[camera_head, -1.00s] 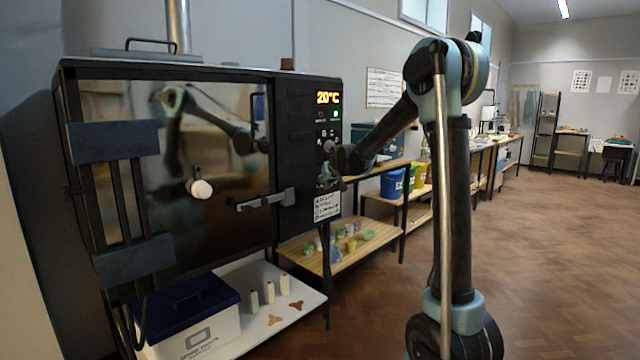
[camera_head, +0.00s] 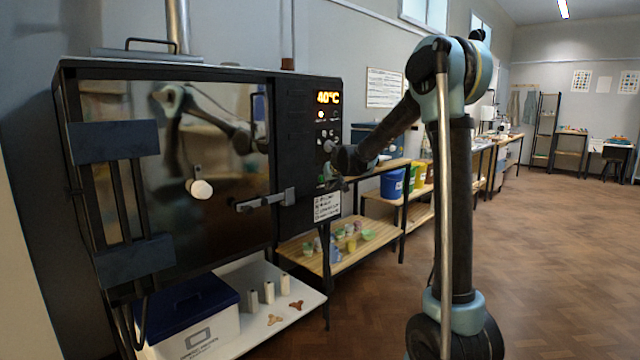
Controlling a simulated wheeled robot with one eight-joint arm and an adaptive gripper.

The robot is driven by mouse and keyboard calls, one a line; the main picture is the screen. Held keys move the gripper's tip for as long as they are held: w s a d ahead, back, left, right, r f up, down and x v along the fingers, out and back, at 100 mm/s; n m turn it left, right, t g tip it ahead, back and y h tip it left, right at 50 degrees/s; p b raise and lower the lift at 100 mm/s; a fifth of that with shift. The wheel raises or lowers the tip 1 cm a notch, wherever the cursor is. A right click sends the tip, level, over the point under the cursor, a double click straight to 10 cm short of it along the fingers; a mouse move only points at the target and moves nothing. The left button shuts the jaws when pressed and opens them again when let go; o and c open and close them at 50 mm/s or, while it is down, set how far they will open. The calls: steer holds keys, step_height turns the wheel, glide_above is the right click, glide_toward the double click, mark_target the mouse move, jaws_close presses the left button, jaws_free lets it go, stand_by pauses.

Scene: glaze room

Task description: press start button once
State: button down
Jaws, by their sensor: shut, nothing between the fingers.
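The black kiln (camera_head: 180,72) stands at the left with its door shut. Its control panel (camera_head: 308,150) on the right carries a display (camera_head: 328,97) reading 40°C. A small indicator (camera_head: 320,114) glows below the display on its left side. A round grey knob (camera_head: 328,146) sits lower on the panel. My gripper (camera_head: 326,178) is shut and empty at the lower part of the panel, just above the white label. The start button cannot be made out; my gripper may hide it. I cannot tell whether the fingertips touch the panel.
The door handle (camera_head: 265,200) juts out left of my gripper. A white label (camera_head: 327,206) is below it. A blue-lidded box (camera_head: 190,300) is under the kiln. Wooden shelves (camera_head: 345,262) with small pots stand behind. The floor at right is clear.

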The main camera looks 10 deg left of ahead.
steer(key=shift+s+d, duration=0.15)
steer(key=shift+d, duration=0.05)
stand_by(0.3)
steer(key=s+d, duration=0.1)
steer(key=d, duration=0.1)
steer(key=s+d, duration=0.2)
stand_by(0.4)
stand_by(0.5)
